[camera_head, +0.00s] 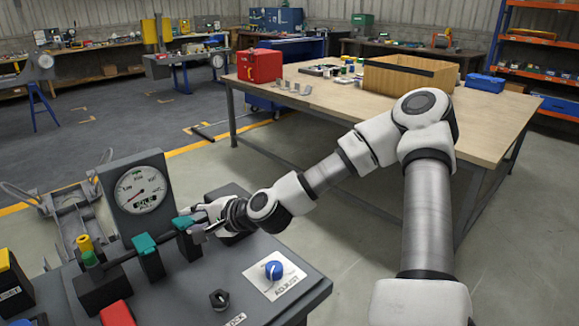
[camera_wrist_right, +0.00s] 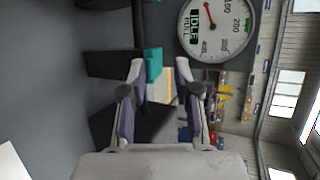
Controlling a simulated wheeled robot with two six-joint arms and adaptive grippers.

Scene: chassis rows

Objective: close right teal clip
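The right teal clip (camera_head: 183,222) sits on a dark block on the dark bench panel, close to my right gripper (camera_head: 203,219). The left teal clip (camera_head: 146,244) stands to its left on another block. In the right wrist view a teal clip (camera_wrist_right: 154,65) shows just beyond the tip of the left-hand finger; it seems to be the right one. Whether a finger touches the clip I cannot tell. My left gripper is not in view.
A gauge (camera_head: 141,193) reading IDLE stands behind the clips. A dark block (camera_head: 240,237) lies under my right wrist. A blue knob (camera_head: 273,270), a black knob (camera_head: 219,299) and a red block (camera_head: 117,313) are at the front. A green-and-yellow fitting (camera_head: 87,250) is at the left.

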